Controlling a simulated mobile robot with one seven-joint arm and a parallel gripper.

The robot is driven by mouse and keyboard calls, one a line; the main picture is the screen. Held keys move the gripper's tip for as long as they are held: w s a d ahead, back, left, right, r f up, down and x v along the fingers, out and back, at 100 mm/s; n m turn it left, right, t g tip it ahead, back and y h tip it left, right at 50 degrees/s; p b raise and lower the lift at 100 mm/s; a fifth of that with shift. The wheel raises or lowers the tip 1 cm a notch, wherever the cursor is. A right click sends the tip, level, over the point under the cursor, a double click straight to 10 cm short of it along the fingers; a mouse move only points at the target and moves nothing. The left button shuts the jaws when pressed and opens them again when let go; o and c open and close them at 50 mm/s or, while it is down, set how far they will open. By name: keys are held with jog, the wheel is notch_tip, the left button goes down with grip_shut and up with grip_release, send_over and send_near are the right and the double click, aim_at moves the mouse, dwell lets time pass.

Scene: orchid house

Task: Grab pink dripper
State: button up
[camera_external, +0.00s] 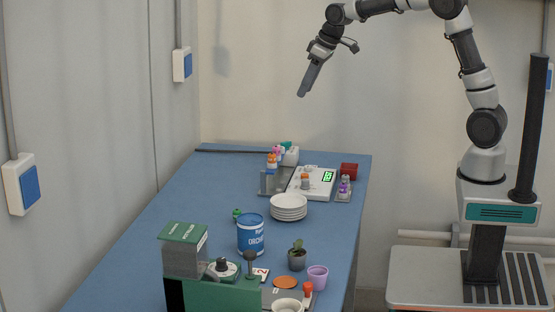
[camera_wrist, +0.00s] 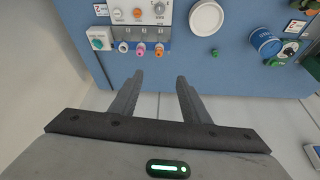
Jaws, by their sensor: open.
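In the external view the rack (camera_external: 268,184) is at the table's far end, where the tops overlap and the pink one is hard to single out. My gripper (camera_external: 302,93) is high above the table, apart from the rack. In the wrist view its two fingers (camera_wrist: 157,80) are spread, with nothing between them.
Stacked plates (camera_external: 289,207), a blue can (camera_external: 250,235) and pots are nearer.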

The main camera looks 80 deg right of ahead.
send_near(277, 147)
jog(key=shift+p+x, duration=0.35)
jog(key=shift+x, duration=4.05)
jog(key=shift+w+r, duration=0.1)
grip_shut()
